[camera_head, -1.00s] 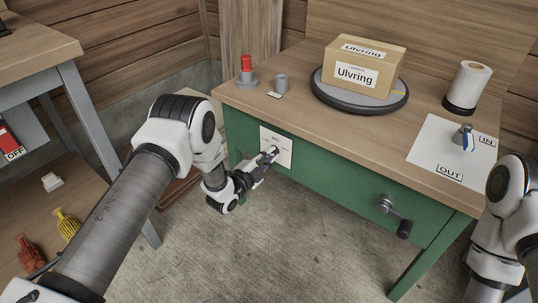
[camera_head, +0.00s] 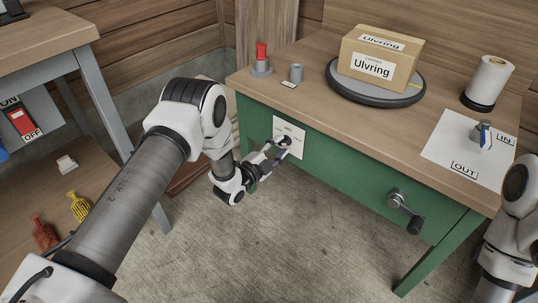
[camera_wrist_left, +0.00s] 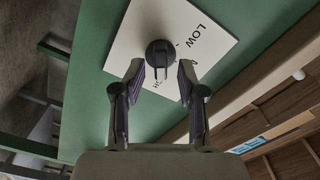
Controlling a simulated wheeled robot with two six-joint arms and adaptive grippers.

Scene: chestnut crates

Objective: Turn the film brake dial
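The film brake dial (camera_wrist_left: 160,53) is a round black knob on a white plate (camera_wrist_left: 192,28) with lettering, "LOW" among it. The plate is on the green front of the bench and also shows in the head view (camera_head: 297,143). My left gripper (camera_wrist_left: 161,72) is open, with its two fingertips apart on either side of the dial's near edge. In the head view the left gripper (camera_head: 280,150) is at the plate and hides part of it and most of the dial. I cannot tell whether the fingers touch the dial. My right gripper is out of view.
A box marked "Ulvring" (camera_head: 378,68) sits on a dark turntable (camera_head: 375,98) on the bench. A crank handle (camera_head: 404,210) sticks out from the green front, right of the plate. A red-topped button (camera_head: 261,56), a grey cylinder (camera_head: 296,73) and a film roll (camera_head: 488,82) stand on top.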

